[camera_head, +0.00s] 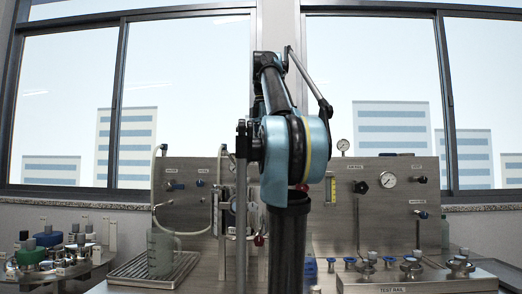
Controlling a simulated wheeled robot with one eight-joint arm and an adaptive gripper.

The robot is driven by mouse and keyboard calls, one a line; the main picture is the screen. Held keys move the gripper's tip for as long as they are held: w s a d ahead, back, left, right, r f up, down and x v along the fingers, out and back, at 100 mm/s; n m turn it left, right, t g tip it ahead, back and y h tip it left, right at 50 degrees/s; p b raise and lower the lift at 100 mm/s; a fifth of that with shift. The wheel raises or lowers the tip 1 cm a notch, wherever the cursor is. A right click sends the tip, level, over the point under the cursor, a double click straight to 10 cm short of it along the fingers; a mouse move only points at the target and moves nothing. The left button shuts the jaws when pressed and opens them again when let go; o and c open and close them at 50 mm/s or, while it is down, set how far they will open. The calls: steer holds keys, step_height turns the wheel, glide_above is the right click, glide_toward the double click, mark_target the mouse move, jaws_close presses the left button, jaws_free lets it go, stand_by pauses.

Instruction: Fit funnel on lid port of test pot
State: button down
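Several small metal pots with lidded, knobbed tops stand on the rail labelled TEST RAIL (430,283) at the lower right. One is the pot (411,264) near the middle of the rail, and another pot (459,266) stands at its right. I cannot tell which one is the test pot, and the ports on the lids are too small to make out. I cannot make out a funnel. My arm fills the centre of the head view and hides part of the bench. My gripper cannot be seen.
A clear measuring jug (160,252) stands on a slatted drain tray (128,268) at the left. A rack of small bottles (45,260) is at the far left. Steel panels with gauges (389,180), valves and hoses stand along the back, below the windows.

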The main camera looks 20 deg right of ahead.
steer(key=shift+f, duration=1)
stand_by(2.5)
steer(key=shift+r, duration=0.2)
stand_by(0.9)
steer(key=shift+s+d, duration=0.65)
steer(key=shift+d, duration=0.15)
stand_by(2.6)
